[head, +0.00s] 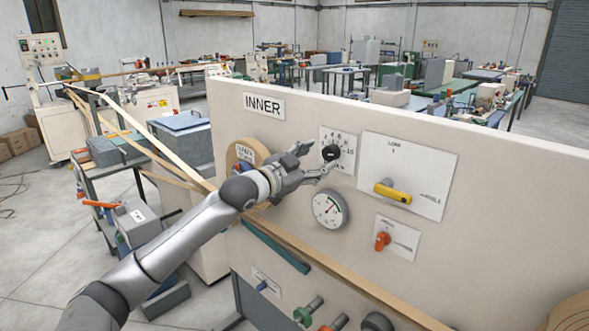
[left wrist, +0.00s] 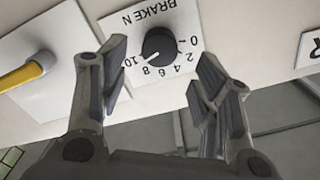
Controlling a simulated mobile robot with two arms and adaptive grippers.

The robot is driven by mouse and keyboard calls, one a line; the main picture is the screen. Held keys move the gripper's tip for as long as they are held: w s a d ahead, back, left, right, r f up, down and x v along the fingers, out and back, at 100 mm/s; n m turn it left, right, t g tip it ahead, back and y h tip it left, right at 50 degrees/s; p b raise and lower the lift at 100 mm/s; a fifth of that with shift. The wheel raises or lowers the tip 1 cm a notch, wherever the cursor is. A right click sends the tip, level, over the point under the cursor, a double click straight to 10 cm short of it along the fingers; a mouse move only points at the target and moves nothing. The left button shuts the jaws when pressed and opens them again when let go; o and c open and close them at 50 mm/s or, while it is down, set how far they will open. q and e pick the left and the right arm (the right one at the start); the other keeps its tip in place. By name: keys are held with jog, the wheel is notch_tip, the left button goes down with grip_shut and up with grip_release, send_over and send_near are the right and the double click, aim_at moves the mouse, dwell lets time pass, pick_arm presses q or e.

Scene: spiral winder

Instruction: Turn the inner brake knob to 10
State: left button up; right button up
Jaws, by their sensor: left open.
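The black inner brake knob (head: 331,153) sits on a white dial plate (head: 347,166) on the beige panel marked INNER. In the left wrist view the knob (left wrist: 159,46) appears upside down, with a scale from 0 to 10. Its white mark points to the lower left, toward the 10 end; whether it is exactly on 10 I cannot tell. My left gripper (head: 315,159) is open in front of the knob. In the left wrist view its fingers (left wrist: 160,66) stand apart on either side of the knob, with no clear contact. My right gripper is not in view.
A round gauge (head: 330,209) is below the knob. A yellow lever (head: 392,193) and an orange switch (head: 382,241) are to the right. A wooden strip (head: 330,267) runs along the panel below. Workbenches stand behind the panel.

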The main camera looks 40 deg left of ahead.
pick_arm(q)
jog(key=s, duration=0.7)
jog(key=shift+s+a, duration=0.2)
jog(key=shift+a, duration=0.05)
dwell(0.5)
